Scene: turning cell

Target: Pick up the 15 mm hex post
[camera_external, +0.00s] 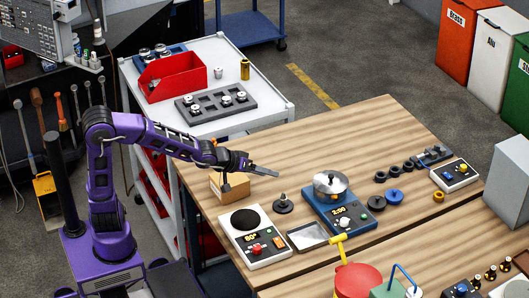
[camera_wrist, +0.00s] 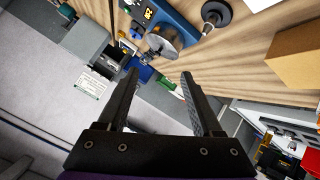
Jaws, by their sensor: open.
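I cannot pick out the 15 mm hex post with certainty at this size. A small silver piece (camera_external: 218,72) stands on the grey cart top beside a brass-coloured cylinder (camera_external: 245,69). Several silver pieces sit in a dark grey slotted tray (camera_external: 188,112) there. My gripper (camera_external: 266,171) is above the left part of the wooden table, right of the cart. In the wrist view my gripper (camera_wrist: 159,78) has its two fingers spread, with nothing between them.
On the wooden table (camera_external: 380,125) are a cardboard box (camera_external: 232,187), a black round base (camera_external: 283,204), a blue scale (camera_external: 345,212) with a steel pan, a hot plate (camera_external: 252,238) and a metal tray (camera_external: 308,236). A red bin (camera_external: 178,80) stands on the cart. The table's back is clear.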

